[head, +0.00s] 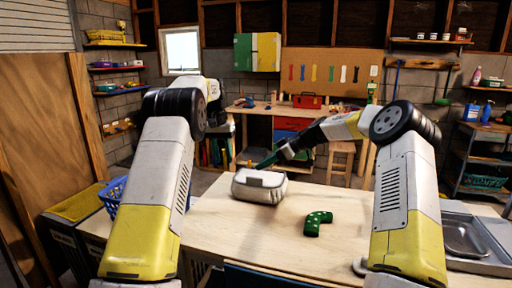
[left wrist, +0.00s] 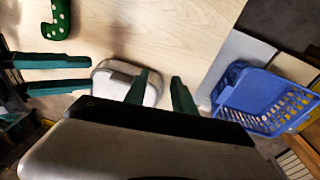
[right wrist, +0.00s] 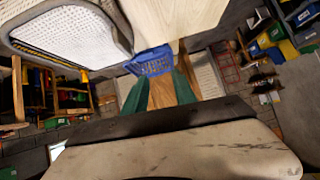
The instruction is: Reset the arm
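My right gripper (head: 266,161) reaches in from the right above the far edge of the table, just behind and above a grey-white pouch (head: 260,187). In the right wrist view its two teal fingers (right wrist: 160,90) stand apart with nothing between them. The pouch fills the upper left there (right wrist: 75,30). My left gripper is hidden in the head view. In the left wrist view its teal fingers (left wrist: 160,88) are spread and empty, with the pouch (left wrist: 112,78) beyond them and the right gripper's fingers at the left.
A green white-dotted curved object (head: 317,222) lies on the wooden table (head: 225,232). A blue basket (head: 112,194) stands left of it. A metal sink (head: 463,238) is at the right. A workbench with a red toolbox (head: 307,101) stands behind. The table front is clear.

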